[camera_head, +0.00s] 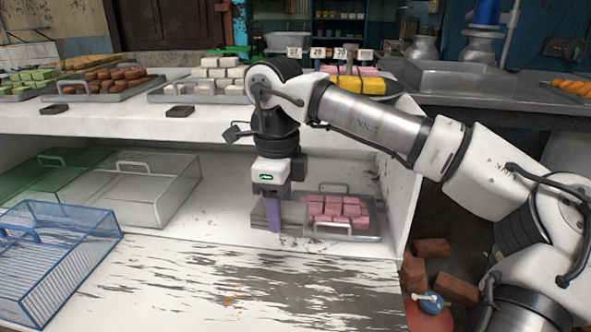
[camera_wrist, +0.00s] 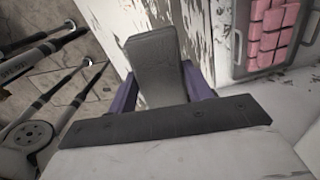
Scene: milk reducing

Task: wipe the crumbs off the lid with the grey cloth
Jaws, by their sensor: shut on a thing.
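My gripper (camera_head: 274,222) points down over the white shelf, its purple fingers shut on the grey cloth (camera_head: 294,213). In the wrist view the grey cloth (camera_wrist: 152,60) stands out between the two purple fingers of my gripper (camera_wrist: 160,85) like a stiff folded pad. A worn white panel with peeling paint (camera_head: 150,275) lies in front and may be the lid. Small orange bits (camera_head: 232,297), perhaps the crumbs, lie on it near the front. I cannot tell whether the cloth touches the surface below.
A metal tray of pink blocks (camera_head: 347,229) sits just right of my gripper. Wire covers in blue (camera_head: 50,262), white (camera_head: 150,188) and green (camera_head: 58,172) stand at left. Trays of sweets line the upper shelf (camera_head: 210,120). Bricks (camera_head: 432,248) lie at lower right.

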